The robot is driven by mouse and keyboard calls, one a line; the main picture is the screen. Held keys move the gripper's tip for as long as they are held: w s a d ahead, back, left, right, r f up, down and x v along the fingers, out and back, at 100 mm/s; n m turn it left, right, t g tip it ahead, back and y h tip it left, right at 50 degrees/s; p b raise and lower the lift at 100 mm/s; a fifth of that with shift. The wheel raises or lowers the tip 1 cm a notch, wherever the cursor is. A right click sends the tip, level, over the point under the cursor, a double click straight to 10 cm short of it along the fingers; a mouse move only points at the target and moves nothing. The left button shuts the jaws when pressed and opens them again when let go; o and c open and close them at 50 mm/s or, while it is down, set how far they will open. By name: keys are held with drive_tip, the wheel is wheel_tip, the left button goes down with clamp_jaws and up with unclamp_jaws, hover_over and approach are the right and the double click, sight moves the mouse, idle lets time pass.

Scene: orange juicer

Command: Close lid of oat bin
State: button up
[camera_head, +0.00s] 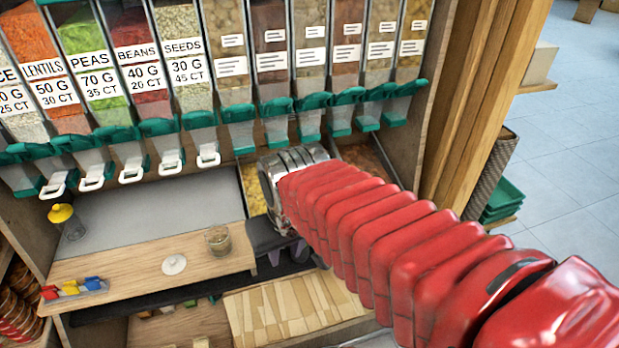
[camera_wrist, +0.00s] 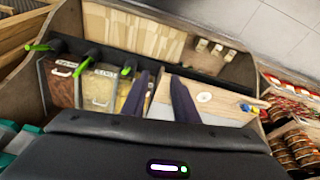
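Several bins stand in a row in the wrist view, with labels too blurred to read. I cannot tell which is the oat bin. One holds brown contents (camera_wrist: 60,82), and a paler labelled bin (camera_wrist: 98,88) is beside it. A bin with yellowish contents (camera_wrist: 123,92) is nearest my gripper (camera_wrist: 160,75). Green-tipped handles (camera_wrist: 91,56) stick up at the row's far edge. My dark fingers are spread apart with nothing between them. In the head view, the yellow-filled bin (camera_head: 254,188) is partly hidden behind my red arm, and the fingers are small and dark below the wrist.
Teal-lipped dispensers (camera_head: 238,113) hang above the bins. A wooden slatted board (camera_head: 290,308) lies in front.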

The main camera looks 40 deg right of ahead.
drive_tip(key=shift+m+g+h, duration=0.5)
drive_tip(key=shift+m+g, duration=0.1)
drive_tip(key=shift+g, duration=0.1)
drive_tip(key=w+d+f, duration=0.1)
drive_tip(key=d, duration=0.1)
drive_tip(key=w+d+f, duration=0.1)
drive_tip(key=d+f, duration=0.1)
drive_tip(key=d, duration=0.1)
drive_tip(key=w+d+f, duration=0.1)
drive_tip(key=w+d, duration=0.1)
drive_tip(key=shift+d+f, duration=0.25)
drive_tip(key=shift+f, duration=0.15)
clamp_jaws()
drive_tip(key=w+d+f+t+h, duration=0.1)
drive_tip(key=w+d+f, duration=0.45)
drive_tip(key=d, duration=0.25)
drive_tip(key=w+d+f+t, duration=0.2)
drive_tip(key=w+d+f, duration=0.3)
drive_tip(key=d+f, duration=0.25)
drive_tip(key=w+d+f+t+h, duration=0.1)
drive_tip(key=w+d+f, duration=0.45)
drive_tip(key=d, duration=0.35)
drive_tip(key=w+a+r+n+t+y, duration=0.1)
drive_tip(key=w+r+t, duration=0.5)
drive_tip(key=w, duration=0.5)
drive_tip(key=shift+w+y, duration=0.3)
drive_tip(key=shift+w, duration=0.1)
drive_tip(key=shift+r, duration=0.1)
